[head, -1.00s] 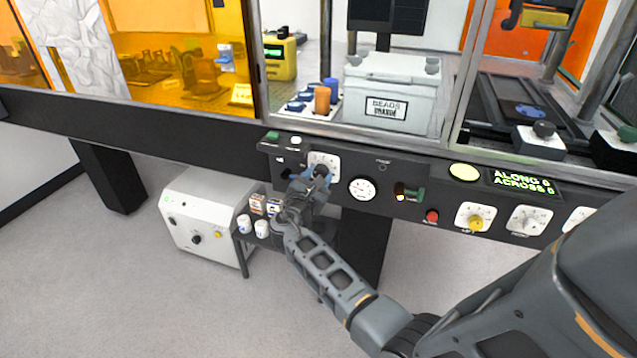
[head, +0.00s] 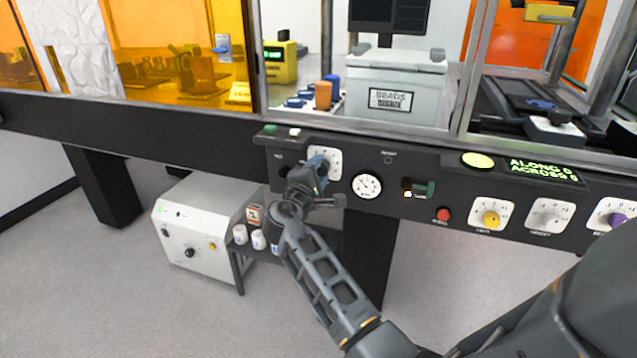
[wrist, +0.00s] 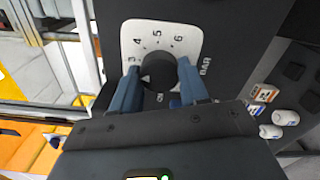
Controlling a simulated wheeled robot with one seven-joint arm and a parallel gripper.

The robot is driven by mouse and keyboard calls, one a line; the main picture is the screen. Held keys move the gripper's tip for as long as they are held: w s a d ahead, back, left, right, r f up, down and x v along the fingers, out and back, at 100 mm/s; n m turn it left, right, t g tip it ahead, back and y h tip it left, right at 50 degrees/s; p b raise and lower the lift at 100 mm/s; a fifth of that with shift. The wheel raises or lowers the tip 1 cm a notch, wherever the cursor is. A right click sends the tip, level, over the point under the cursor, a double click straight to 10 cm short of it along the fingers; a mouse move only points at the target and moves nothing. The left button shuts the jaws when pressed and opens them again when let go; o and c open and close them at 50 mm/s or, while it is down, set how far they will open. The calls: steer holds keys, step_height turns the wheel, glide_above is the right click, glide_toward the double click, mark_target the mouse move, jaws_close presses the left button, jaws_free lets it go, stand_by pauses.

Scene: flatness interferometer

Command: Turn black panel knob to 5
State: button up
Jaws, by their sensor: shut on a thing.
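The black panel knob (wrist: 158,71) sits on a white dial plate (wrist: 160,31) in the wrist view. The numbers 3, 4, 5 and 6 can be read around it, with "BAR" at the side. My gripper (wrist: 159,77) has one blue finger on each side of the knob and is shut on it. I cannot make out the knob's pointer mark. In the head view my gripper (head: 317,168) is at the same white dial plate (head: 331,158) on the black panel, and it hides most of the knob.
A round gauge (head: 367,186) is right of the dial, then a green switch (head: 419,189), a red button (head: 443,214) and a yellow knob (head: 490,218). A white box (head: 192,231) and small white jars (head: 258,240) stand below left.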

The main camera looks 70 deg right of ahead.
steer(key=m+b, duration=0.4)
steer(key=b, duration=0.1)
steer(key=shift+f+m, duration=0.25)
steer(key=shift+m, duration=0.05)
steer(key=m+b, duration=0.4)
steer(key=b, duration=0.1)
steer(key=shift+m, duration=0.3)
steer(key=m+b, duration=0.4)
steer(key=b, duration=0.1)
steer(key=m+b, duration=0.2)
steer(key=m, duration=0.1)
steer(key=shift+s+r+b, duration=0.1)
steer(key=shift+r+b, duration=0.15)
steer(key=shift+b, duration=0.15)
steer(key=shift+m, duration=0.4)
steer(key=o, duration=1.1)
steer(key=shift+r, duration=0.1)
steer(key=shift+c, duration=0.2)
